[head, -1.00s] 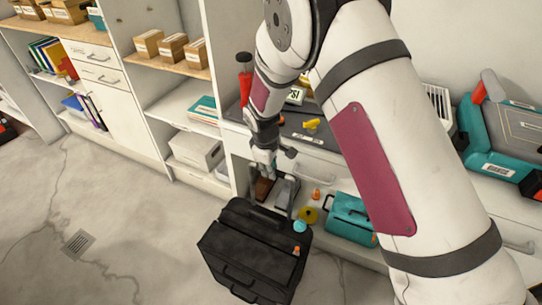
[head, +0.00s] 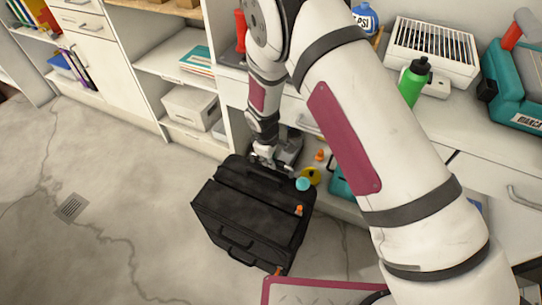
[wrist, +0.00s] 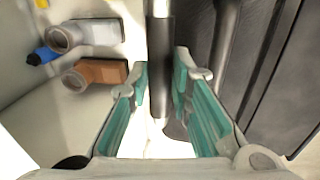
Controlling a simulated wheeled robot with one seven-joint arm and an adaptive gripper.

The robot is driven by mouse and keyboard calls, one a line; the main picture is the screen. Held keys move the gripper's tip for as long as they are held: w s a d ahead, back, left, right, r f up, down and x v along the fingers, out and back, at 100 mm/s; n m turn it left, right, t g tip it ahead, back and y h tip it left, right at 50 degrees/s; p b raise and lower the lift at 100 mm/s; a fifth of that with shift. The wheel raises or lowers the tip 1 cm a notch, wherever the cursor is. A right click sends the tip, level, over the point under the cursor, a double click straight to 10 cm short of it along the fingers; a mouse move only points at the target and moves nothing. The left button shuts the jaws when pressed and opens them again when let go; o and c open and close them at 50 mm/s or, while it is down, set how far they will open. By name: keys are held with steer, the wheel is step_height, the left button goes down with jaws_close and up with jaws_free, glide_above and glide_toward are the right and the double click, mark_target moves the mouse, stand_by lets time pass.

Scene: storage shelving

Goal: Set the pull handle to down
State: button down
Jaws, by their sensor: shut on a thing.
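A black suitcase (head: 235,212) stands on the floor in front of the shelving. Its dark side also fills the right of the wrist view (wrist: 289,82). My gripper (head: 266,160) is at the suitcase's top back edge in the head view. In the wrist view, the teal-padded fingers (wrist: 160,88) are shut on the pull handle (wrist: 160,58), a dark bar with a pale metal part above it. In the head view my gripper hides most of the handle, which sits low, close to the suitcase top.
A teal ball (head: 303,184) and a small orange cone (head: 299,210) are at the suitcase's right side. Shelves and drawers stand close behind. Floor at left is open.

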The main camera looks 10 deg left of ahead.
steer(key=shift+s+f, duration=0.1)
steer(key=shift+f, duration=0.1)
steer(key=c, duration=1.4)
jaws_free()
steer(key=shift+f, duration=0.1)
steer(key=shift+c, duration=0.2)
step_height(320, 180, up, 12)
steer(key=s, duration=0.2)
steer(key=shift+a, duration=0.4)
